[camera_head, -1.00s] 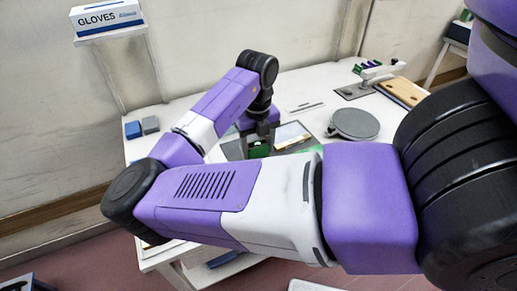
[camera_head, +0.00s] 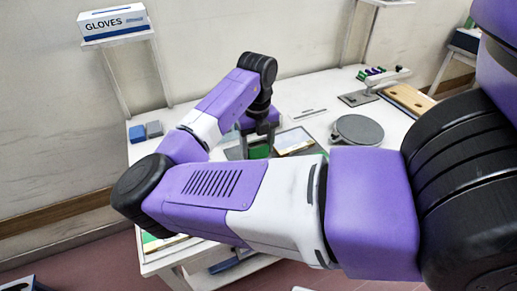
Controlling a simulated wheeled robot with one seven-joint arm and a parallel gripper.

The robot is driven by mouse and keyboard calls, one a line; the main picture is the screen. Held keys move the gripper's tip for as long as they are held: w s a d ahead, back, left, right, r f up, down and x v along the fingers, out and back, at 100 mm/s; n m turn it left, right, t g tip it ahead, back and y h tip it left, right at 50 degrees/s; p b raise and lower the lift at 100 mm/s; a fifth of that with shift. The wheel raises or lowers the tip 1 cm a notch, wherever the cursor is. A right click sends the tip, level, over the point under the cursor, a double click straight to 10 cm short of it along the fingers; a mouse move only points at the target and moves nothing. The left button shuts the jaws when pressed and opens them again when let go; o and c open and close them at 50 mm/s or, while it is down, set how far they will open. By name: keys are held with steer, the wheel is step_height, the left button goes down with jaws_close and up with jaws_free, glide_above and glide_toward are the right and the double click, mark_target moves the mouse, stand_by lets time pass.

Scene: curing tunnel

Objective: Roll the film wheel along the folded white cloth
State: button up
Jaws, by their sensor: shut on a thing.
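My gripper (camera_head: 257,148) points down over the middle of the white table, beyond my bent forearm. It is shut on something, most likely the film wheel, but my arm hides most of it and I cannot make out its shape. A green patch (camera_head: 258,152) shows between and behind the fingers. A pale flat rectangle with a dark edge (camera_head: 294,140) lies just right of the gripper. I cannot tell whether it is the folded white cloth; no cloth shows clearly.
A round grey disc (camera_head: 357,130) stands right of the gripper. A grey-based fixture (camera_head: 358,98) and a wooden board (camera_head: 408,99) lie at the far right. Blue (camera_head: 136,133) and grey (camera_head: 153,129) blocks sit at the left. A gloves box (camera_head: 115,22) stands on a shelf.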

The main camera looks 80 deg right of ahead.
steer(key=shift+w+d, duration=0.1)
steer(key=shift+d, duration=0.05)
steer(key=shift+w+d, duration=0.25)
steer(key=shift+d, duration=0.05)
steer(key=shift+w+d, duration=0.3)
steer(key=shift+d, duration=0.1)
steer(key=shift+r, duration=0.15)
steer(key=shift+r+p, duration=0.75)
steer(key=shift+r, duration=0.15)
steer(key=shift+s+a+p, duration=0.2)
steer(key=shift+s+a, duration=0.8)
steer(key=shift+a, duration=0.3)
steer(key=shift+s+a+p, duration=0.15)
steer(key=shift+s+a, duration=0.8)
steer(key=shift+a, duration=0.3)
